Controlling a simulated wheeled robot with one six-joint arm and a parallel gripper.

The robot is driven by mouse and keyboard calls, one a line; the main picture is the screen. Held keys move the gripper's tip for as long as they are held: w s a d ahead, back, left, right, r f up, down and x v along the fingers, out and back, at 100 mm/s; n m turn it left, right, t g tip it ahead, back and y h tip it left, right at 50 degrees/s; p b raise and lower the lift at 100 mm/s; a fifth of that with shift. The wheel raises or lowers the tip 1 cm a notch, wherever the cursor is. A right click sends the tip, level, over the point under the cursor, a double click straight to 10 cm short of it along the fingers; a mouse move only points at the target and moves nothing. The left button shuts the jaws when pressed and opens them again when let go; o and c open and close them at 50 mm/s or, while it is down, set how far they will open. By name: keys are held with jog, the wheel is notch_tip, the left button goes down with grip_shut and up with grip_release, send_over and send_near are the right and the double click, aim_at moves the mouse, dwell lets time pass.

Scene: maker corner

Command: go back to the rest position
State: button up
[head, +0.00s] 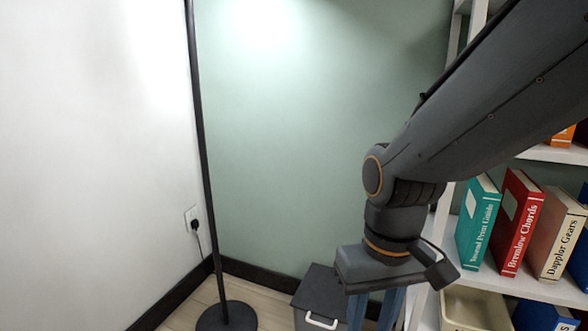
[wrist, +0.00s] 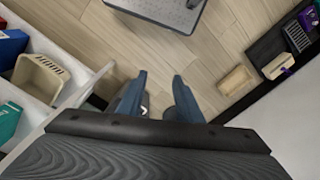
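My gripper (head: 374,312) hangs from my arm at the right of the head view, pointing down in front of the bookshelf. Its two blue fingers are cut off by the lower edge there. In the wrist view my gripper (wrist: 160,80) has its fingers spread apart, with pale wood floor showing between the tips. It is open and holds nothing. My arm reaches in from the upper right of the head view, bent at the wrist.
A white bookshelf (head: 545,288) with books and a beige bin (head: 470,306) stands close at the right. A dark box with a white handle (head: 321,320) is beside my gripper in the picture. A black lamp pole (head: 201,130) stands left. Wall space between is clear.

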jog(key=d+r+m+p, duration=0.2)
jog(key=d+r+p, duration=0.5)
jog(key=p, duration=0.6)
jog(key=shift+s+d+r, duration=0.25)
jog(key=shift+s+r, duration=0.05)
jog(key=shift+r, duration=0.3)
dwell(1.0)
